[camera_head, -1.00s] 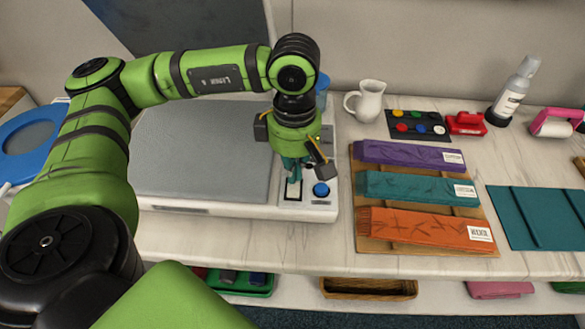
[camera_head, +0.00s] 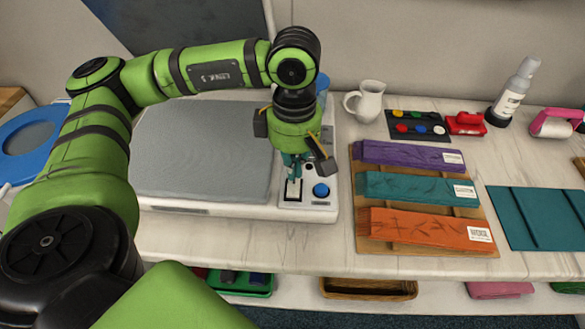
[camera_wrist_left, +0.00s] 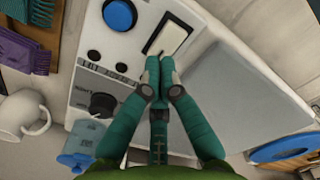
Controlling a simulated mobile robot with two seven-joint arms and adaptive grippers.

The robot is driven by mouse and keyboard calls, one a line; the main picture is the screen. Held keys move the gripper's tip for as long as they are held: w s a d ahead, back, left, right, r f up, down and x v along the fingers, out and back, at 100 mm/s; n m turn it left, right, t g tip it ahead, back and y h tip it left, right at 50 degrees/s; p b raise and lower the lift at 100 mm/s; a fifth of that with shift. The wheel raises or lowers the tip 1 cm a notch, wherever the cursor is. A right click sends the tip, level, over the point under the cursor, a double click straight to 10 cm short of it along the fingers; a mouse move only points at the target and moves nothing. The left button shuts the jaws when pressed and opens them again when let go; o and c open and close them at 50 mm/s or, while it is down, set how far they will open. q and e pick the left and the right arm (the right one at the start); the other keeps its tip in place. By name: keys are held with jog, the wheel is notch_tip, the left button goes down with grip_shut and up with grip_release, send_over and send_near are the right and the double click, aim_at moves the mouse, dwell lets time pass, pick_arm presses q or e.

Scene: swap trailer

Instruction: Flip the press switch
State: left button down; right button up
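The press switch (camera_head: 292,196) is a pale rocker in a black frame on the white control panel at the front right of the press (camera_head: 205,150). It also shows in the left wrist view (camera_wrist_left: 168,36), just beyond the fingertips. My left gripper (camera_head: 293,178) points down over the switch. Its teal fingers are together and hold nothing; they also show in the left wrist view (camera_wrist_left: 158,66). The tips are at the switch's edge in the picture; I cannot tell if they touch it. My right gripper is not in view.
A blue round button (camera_head: 321,190) sits right of the switch. A black knob (camera_wrist_left: 102,105) is on the same panel. A wooden board with purple, teal and orange bundles (camera_head: 425,228) lies to the right. A white pitcher (camera_head: 368,101) stands behind.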

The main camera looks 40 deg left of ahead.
aim_at(294, 182)
pick_arm(q)
jog(key=shift+r+p, duration=1.2)
jog(key=shift+r, duration=1.4)
